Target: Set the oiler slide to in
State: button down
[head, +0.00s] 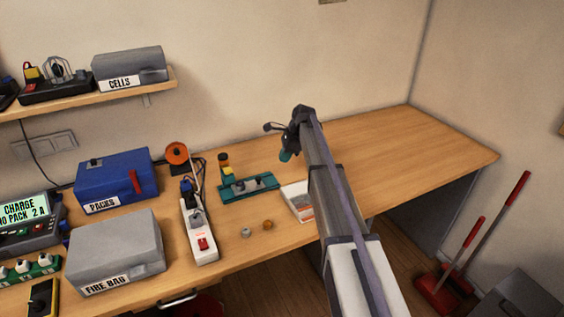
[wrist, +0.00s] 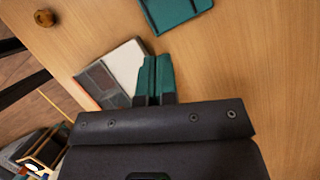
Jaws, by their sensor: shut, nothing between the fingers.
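A teal base (head: 262,187) with grey parts on top stands on the bench, left of my gripper in the head view. A small upright piece with yellow and dark parts (head: 225,168) stands at its back left. I cannot tell which part is the oiler slide or how it is set. Part of a teal plate (wrist: 178,12) shows at the top of the wrist view. My gripper (head: 285,156) has teal fingertips and hangs above the bench, apart from the teal base. In the wrist view its fingers (wrist: 154,72) are shut together and empty.
A white tray (head: 291,191) lies near the front edge, below my gripper. A white power strip (head: 206,245), blue box (head: 118,178), grey box (head: 118,245) and orange spool (head: 176,153) stand left. Two small round pieces lie in front. The bench's right side is clear.

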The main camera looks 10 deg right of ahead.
aim_at(262, 184)
jog(key=b+x, duration=0.2)
jog(key=x, duration=0.1)
jog(key=b+x, duration=0.5)
jog(key=shift+d+f, duration=0.15)
jog(key=shift+f, duration=0.25)
jog(key=a, duration=0.2)
jog(key=a+r+p, duration=0.1)
jog(key=shift+w+a, duration=0.15)
jog(key=shift+a, duration=0.4)
